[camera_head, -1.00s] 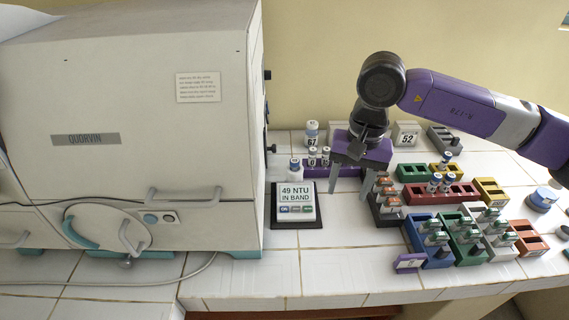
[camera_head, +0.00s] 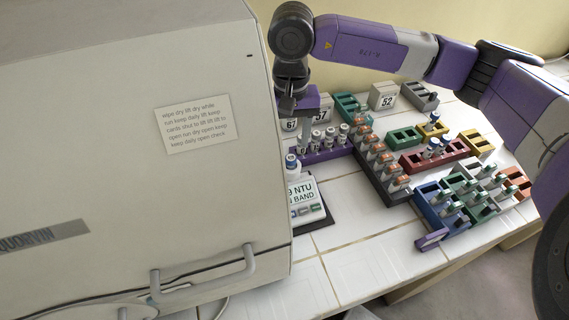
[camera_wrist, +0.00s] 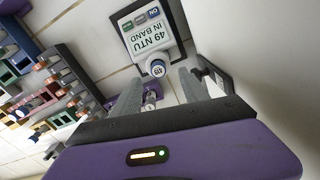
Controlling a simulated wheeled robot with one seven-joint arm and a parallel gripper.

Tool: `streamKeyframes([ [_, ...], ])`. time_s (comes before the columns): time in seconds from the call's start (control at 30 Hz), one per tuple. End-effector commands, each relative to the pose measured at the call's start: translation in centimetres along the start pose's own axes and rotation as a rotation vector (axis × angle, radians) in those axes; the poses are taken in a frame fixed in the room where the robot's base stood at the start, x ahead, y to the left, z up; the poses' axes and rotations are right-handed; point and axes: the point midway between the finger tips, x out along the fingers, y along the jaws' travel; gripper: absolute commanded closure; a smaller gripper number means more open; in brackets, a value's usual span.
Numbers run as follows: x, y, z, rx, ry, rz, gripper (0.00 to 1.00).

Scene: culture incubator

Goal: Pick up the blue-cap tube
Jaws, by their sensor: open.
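Several blue-capped pieces show, and I cannot tell which one the task means. Blue-capped tubes (camera_head: 435,144) stand in the dark red rack (camera_head: 460,149), and another (camera_head: 434,117) is in the yellow rack. My gripper is open and empty; in the wrist view its fingers (camera_wrist: 160,92) are spread, with the white vial beyond them and a small tube (camera_wrist: 150,98) seen between them. In the head view its fingertips are hard to make out.
The large incubator (camera_head: 130,150) stands close on the left. The "49 NTU IN BAND" display (camera_wrist: 147,35) is beside it. The purple rack (camera_head: 325,152) holds several tubes. A dark rack (camera_head: 385,180) holds orange-capped tubes. Bare tiles (camera_head: 360,230) lie in front.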

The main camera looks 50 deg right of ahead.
Motion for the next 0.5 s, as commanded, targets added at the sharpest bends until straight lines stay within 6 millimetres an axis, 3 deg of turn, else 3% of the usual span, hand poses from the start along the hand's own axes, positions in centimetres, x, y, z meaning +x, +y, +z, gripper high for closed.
streamKeyframes([
  [0.5, 5.3, 0.4, -0.2, 0.002, -0.003, -0.002, 0.48],
])
